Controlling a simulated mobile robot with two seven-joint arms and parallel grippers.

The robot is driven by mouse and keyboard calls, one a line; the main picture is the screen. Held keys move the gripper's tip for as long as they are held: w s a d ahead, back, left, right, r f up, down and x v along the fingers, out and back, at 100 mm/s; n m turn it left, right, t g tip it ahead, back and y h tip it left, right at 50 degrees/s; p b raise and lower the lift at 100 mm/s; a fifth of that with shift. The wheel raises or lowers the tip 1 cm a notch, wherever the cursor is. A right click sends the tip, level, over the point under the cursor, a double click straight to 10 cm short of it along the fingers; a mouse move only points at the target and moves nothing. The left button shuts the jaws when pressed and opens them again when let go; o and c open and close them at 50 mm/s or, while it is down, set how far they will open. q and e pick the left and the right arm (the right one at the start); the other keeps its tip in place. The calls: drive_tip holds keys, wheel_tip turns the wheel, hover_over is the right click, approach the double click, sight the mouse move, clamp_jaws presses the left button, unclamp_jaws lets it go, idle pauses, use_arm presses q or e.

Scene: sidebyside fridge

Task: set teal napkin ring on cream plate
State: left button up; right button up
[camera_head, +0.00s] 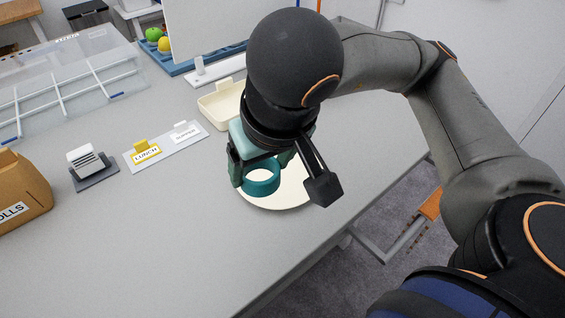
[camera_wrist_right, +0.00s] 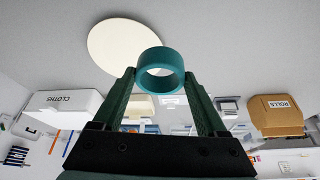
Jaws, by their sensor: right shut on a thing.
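The teal napkin ring (camera_head: 262,177) is held between the fingers of my right gripper (camera_head: 258,168), which is shut on it. In the wrist view the ring (camera_wrist_right: 160,71) sits at the fingertips of the right gripper (camera_wrist_right: 160,80). The cream plate (camera_head: 283,194) lies on the grey table under the gripper, partly hidden by it. In the wrist view the plate (camera_wrist_right: 122,42) is just beyond the ring and partly covered by it. The ring appears to be above the plate; the exact gap cannot be told. My left gripper is not in view.
A cream bin (camera_head: 222,103) stands behind the gripper. A LUNCH card holder (camera_head: 145,152), a napkin-like block on a dark stand (camera_head: 88,163) and a brown ROLLS box (camera_head: 20,192) stand to the left. A clear divided tray (camera_head: 65,85) lies at the back left. The table's front middle is clear.

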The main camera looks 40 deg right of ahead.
drive_tip(key=w+d+f+b, duration=0.1)
drive_tip(key=w+d+f, duration=0.3)
drive_tip(key=w+d+f+b, duration=0.1)
drive_tip(key=w+d+f, duration=0.2)
drive_tip(key=d+f, duration=0.1)
drive_tip(key=shift+w+d+f+b, duration=0.1)
drive_tip(key=shift+w+d+b, duration=0.1)
drive_tip(key=shift+w+b, duration=0.2)
drive_tip(key=shift+w+d+f, duration=0.1)
drive_tip(key=shift+w+f, duration=0.05)
drive_tip(key=shift+f, duration=0.1)
drive_tip(key=f, duration=0.3)
drive_tip(key=shift+w+d+f, duration=0.15)
drive_tip(key=shift+w+d, duration=0.05)
drive_tip(key=shift+d, duration=0.05)
drive_tip(key=shift+f, duration=0.2)
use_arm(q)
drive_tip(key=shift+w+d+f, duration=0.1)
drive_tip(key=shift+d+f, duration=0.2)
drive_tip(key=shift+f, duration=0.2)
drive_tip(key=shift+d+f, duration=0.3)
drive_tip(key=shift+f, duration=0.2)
